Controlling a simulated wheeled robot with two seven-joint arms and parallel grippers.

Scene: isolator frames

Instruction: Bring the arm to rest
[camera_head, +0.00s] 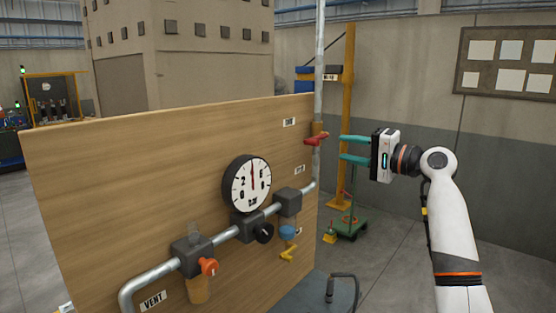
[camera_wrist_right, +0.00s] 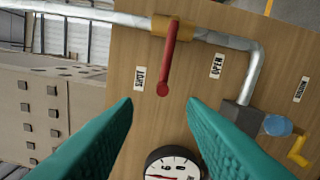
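My right gripper (camera_head: 354,150) is raised at the right of the wooden panel, with its two teal fingers pointing left toward a red valve handle (camera_head: 316,140). The fingers are apart with nothing between them. In the right wrist view the gripper (camera_wrist_right: 160,106) is open too, and the red handle (camera_wrist_right: 168,62) lies ahead of the fingertips, apart from them. The handle sits on a brass valve body (camera_wrist_right: 173,27) on the pipe, between SHUT and OPEN labels. My left gripper is not in view.
The wooden panel (camera_head: 130,190) carries a pressure gauge (camera_head: 246,184), grey pipe (camera_head: 150,274), an orange-red knob (camera_head: 208,267), a black knob (camera_head: 264,233) and a yellow handle (camera_head: 288,253). A green cart (camera_head: 350,228) stands on the floor behind. Floor at the right is clear.

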